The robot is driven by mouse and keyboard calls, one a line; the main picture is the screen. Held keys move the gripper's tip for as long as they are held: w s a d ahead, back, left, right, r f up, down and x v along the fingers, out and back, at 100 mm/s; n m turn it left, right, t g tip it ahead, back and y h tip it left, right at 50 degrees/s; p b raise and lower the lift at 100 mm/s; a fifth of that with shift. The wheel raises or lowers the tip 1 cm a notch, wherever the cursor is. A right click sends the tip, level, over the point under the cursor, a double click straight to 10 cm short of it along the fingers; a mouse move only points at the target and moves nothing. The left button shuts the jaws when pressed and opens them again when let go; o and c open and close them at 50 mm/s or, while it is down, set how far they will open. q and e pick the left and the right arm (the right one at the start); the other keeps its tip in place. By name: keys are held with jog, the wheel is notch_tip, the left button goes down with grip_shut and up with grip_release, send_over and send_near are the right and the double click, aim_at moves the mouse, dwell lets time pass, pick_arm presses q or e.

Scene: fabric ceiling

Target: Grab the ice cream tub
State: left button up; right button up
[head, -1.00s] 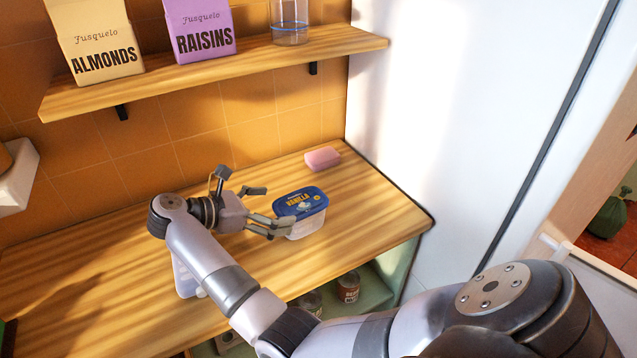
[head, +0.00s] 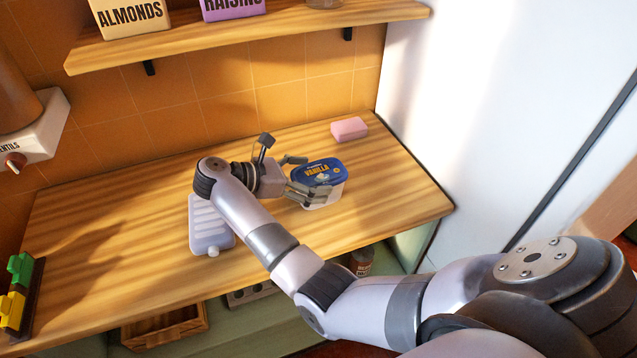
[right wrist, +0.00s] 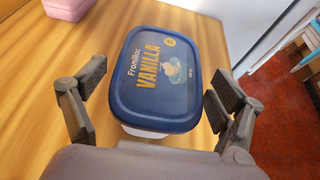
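The ice cream tub (head: 321,173) is a white tub with a blue lid reading "Vanilla". It stands upright on the wooden counter (head: 400,198) near its right end. My right gripper (head: 300,178) is at the tub's left side, with its fingers apart. In the right wrist view the tub (right wrist: 155,75) sits between the two spread fingers of the right gripper (right wrist: 158,102). A gap shows between each fingertip and the lid, and the tub's lower part is mostly hidden. My left gripper is not in view.
A pink block (head: 349,128) lies behind the tub. A pale ridged container (head: 208,226) lies under my forearm. A shelf (head: 270,38) with boxes hangs above. A white panel (head: 480,90) stands right of the counter. A brown jar (head: 362,262) stands below.

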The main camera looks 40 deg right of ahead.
jog(key=shift+d, duration=0.2)
jog(key=shift+c, duration=0.7)
jog(key=shift+d, duration=0.15)
jog(key=shift+c, duration=0.6)
jog(key=c, duration=0.9)
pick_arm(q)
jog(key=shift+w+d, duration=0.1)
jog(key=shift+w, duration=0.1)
pick_arm(e)
jog(key=shift+c, duration=0.2)
jog(key=shift+r, duration=0.1)
